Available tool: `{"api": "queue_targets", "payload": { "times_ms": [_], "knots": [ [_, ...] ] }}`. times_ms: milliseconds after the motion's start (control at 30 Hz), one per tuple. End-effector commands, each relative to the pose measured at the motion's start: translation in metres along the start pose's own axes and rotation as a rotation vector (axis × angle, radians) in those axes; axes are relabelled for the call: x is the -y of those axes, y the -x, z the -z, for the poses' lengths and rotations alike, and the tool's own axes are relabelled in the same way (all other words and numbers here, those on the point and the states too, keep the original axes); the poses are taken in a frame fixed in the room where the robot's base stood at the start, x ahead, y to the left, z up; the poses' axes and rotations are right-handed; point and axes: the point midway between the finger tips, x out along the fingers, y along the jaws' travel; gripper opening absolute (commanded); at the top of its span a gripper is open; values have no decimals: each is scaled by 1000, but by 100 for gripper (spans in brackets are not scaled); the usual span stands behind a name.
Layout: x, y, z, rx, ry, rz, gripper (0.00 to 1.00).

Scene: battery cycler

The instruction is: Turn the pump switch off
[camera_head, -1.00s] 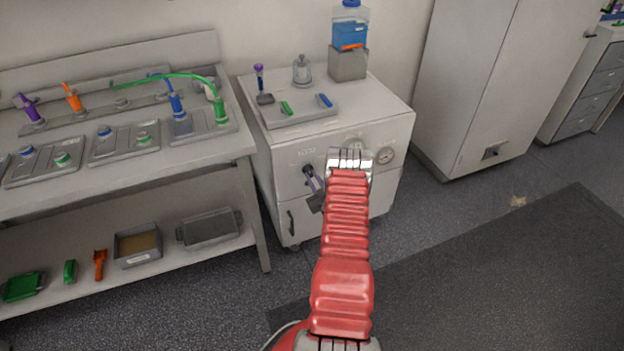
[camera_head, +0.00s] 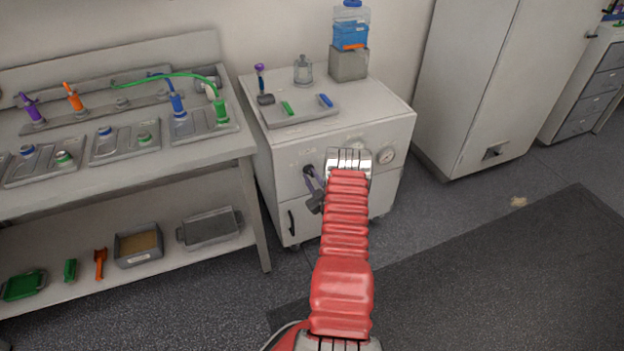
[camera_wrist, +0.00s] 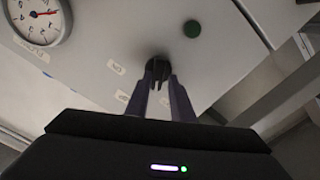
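The pump switch is a small dark round knob on the front of the white pump cabinet (camera_head: 350,200). In the wrist view the knob (camera_wrist: 157,66) sits just past the purple fingertips of my gripper (camera_wrist: 161,82), with a thin dark part of it between them. I cannot tell whether the fingers press on it. Small labels (camera_wrist: 116,68) stand beside the knob, too small to read surely. In the head view my gripper (camera_head: 314,178) is at the cabinet's left front, tilted. The knob is mostly hidden there by the fingers.
A tray (camera_head: 310,116), a glass vessel (camera_head: 302,70) and a blue bottle (camera_head: 350,30) stand on top. A workbench (camera_head: 200,152) is close at left. Floor is free at right.

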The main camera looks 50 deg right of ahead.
Motion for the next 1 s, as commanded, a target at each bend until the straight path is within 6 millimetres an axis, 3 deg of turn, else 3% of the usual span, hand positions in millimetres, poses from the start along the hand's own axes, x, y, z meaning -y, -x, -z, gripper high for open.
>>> {"api": "queue_targets", "payload": {
  "times_ms": [167,567,767,1000],
  "knots": [
    [-1,1,-2,3,-1,-2,32],
    [-2,8,-4,9,-4,-5,33],
    [-2,30,-4,9,-4,-5,33],
    [-2,72,-4,10,-4,-5,33]
  ]
}}
